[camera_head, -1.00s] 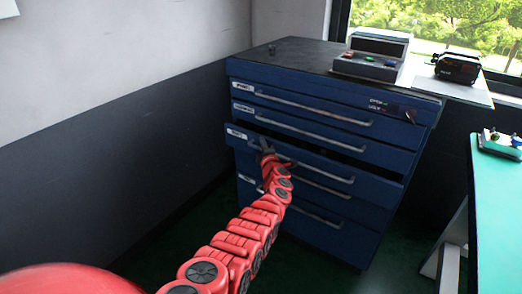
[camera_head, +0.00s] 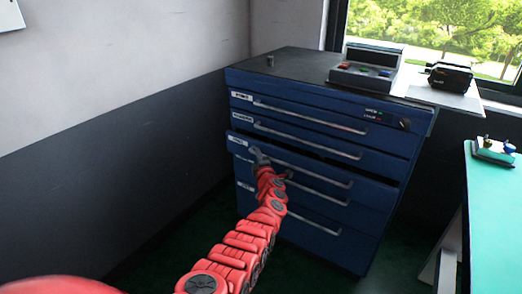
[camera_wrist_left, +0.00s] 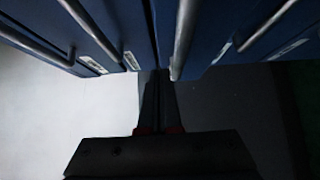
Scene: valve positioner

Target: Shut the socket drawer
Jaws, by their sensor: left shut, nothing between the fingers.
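The blue cabinet (camera_head: 290,107) has a column of drawers with grey bar handles. The third drawer from the top (camera_head: 372,190) stands out a little from the front, with a dark gap above it. Its label is too small to read. My left gripper (camera_head: 257,154) is at the left part of this drawer's front, near the left end of its handle. In the left wrist view the gripper's fingers (camera_wrist_left: 158,80) are together and empty, with their tips close to a blue front and a bar handle (camera_wrist_left: 184,36). I cannot tell whether they touch. My right gripper is not in view.
A small metal piece (camera_head: 270,60) stands at the top's back left. A green-topped table (camera_head: 495,225) is at the right. The wall closes off the left.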

